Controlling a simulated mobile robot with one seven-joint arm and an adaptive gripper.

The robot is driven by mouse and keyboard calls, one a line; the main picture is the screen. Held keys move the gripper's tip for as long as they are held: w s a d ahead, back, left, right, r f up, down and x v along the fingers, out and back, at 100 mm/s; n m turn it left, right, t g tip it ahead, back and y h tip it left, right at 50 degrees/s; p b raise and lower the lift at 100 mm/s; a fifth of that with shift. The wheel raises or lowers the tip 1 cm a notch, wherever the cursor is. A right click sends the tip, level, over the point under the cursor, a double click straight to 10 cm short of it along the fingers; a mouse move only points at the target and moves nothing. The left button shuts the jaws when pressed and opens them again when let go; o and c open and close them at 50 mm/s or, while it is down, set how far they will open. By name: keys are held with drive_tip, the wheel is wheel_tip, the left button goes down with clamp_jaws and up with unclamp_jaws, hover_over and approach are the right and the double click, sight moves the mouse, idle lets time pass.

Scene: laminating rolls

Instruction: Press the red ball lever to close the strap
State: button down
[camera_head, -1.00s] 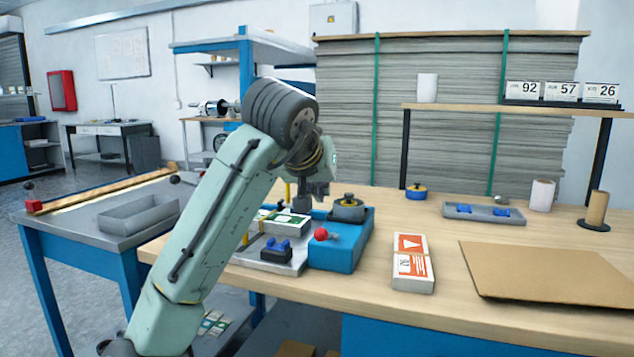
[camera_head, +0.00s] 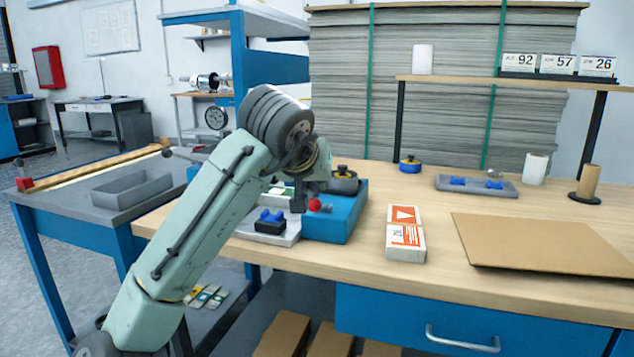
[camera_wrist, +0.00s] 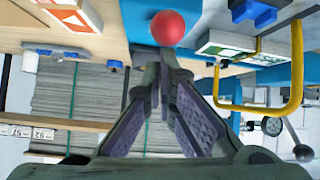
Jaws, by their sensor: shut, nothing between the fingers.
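The red ball (camera_head: 314,205) of the lever stands at the front of a blue machine (camera_head: 335,225) on the wooden bench. In the wrist view the red ball (camera_wrist: 167,28) lies just beyond my fingertips, close to them; I cannot tell whether they touch. My gripper (camera_head: 299,208) points down just left of the ball in the head view. In the wrist view the fingers of my gripper (camera_wrist: 160,55) meet at their tips, with nothing between them. A yellow bent bar (camera_wrist: 297,75) stands beside a white and green pack (camera_wrist: 232,45). My arm hides part of the machine.
A grey plate with a blue clip (camera_head: 270,220) lies left of the machine. A white and orange box (camera_head: 405,240) and a cardboard sheet (camera_head: 540,242) lie to the right. A black-yellow knob (camera_head: 344,172) sits on top of the machine. Bare bench lies in front.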

drive_tip(key=shift+s+f+t+b, duration=0.15)
drive_tip(key=shift+f+t+b, duration=0.25)
drive_tip(key=shift+b, duration=0.4)
drive_tip(key=shift+s+a+t+b, duration=0.1)
drive_tip(key=shift+t+b, duration=0.2)
drive_tip(key=shift+b, duration=0.15)
